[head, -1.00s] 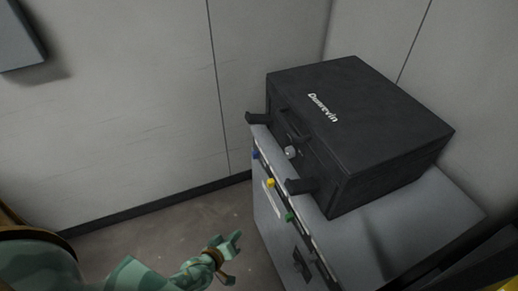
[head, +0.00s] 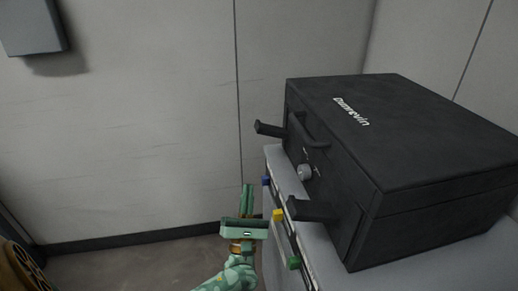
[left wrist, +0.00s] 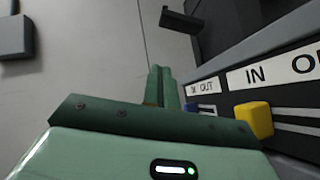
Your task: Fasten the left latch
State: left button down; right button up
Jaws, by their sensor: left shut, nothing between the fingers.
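The black case (head: 430,150) sits closed on a grey cabinet. Its left latch (head: 270,129) is a black lever sticking out from the far end of the front face, swung away from it. The left latch also shows at the top of the left wrist view (left wrist: 182,20). The other latch (head: 308,210), at the near end, sticks out too. My green left gripper (head: 248,188) is shut and empty, in front of the cabinet, below the left latch and apart from it. Its fingers (left wrist: 161,75) point toward the wall. My right gripper is not in view.
The cabinet's front has a blue knob (head: 266,181), a yellow knob (head: 279,215) and a green knob (head: 294,262) close beside my gripper. A carry handle and a round grey knob (head: 305,172) lie between the latches. Floor left of the cabinet is free.

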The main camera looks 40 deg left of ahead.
aim_at(272, 131)
pick_arm(q)
jog(key=shift+w, duration=0.1)
jog(key=d+r+x, duration=0.1)
jog(key=d+x, duration=0.1)
jog(key=x, duration=1)
jog(key=shift+r, duration=0.65)
jog(key=shift+a, duration=0.15)
